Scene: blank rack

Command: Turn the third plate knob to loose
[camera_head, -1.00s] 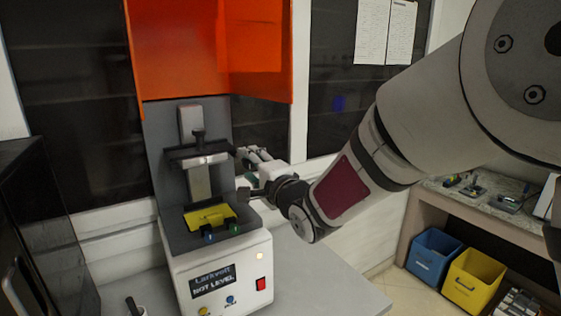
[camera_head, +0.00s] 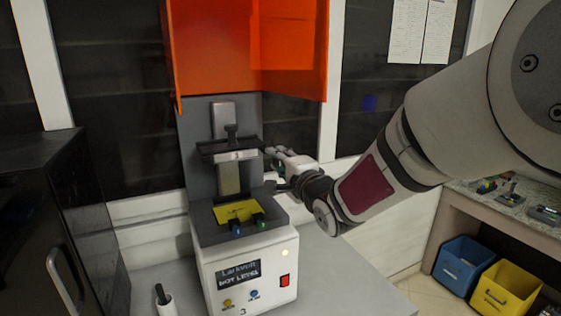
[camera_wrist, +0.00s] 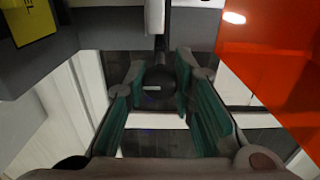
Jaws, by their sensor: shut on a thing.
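The white machine (camera_head: 240,262) stands on the grey bench, its display reading "NOT LEVEL". A yellow plate (camera_head: 235,211) lies on its dark bed, with a blue knob (camera_head: 237,229) and a green knob (camera_head: 260,219) at its front edge. My gripper (camera_head: 270,152) is at the right side of the machine's column, by the dark carriage (camera_head: 230,152). In the wrist view, the green-padded fingers of my gripper (camera_wrist: 158,86) are shut on a dark round knob (camera_wrist: 152,88) with a pale line across its face. The head view does not show this knob clearly.
The raised orange cover (camera_head: 215,50) hangs above the machine and shows close at the right in the wrist view (camera_wrist: 270,55). A black cabinet (camera_head: 65,220) stands at the left. Blue (camera_head: 463,265) and yellow (camera_head: 507,290) bins are at the lower right.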

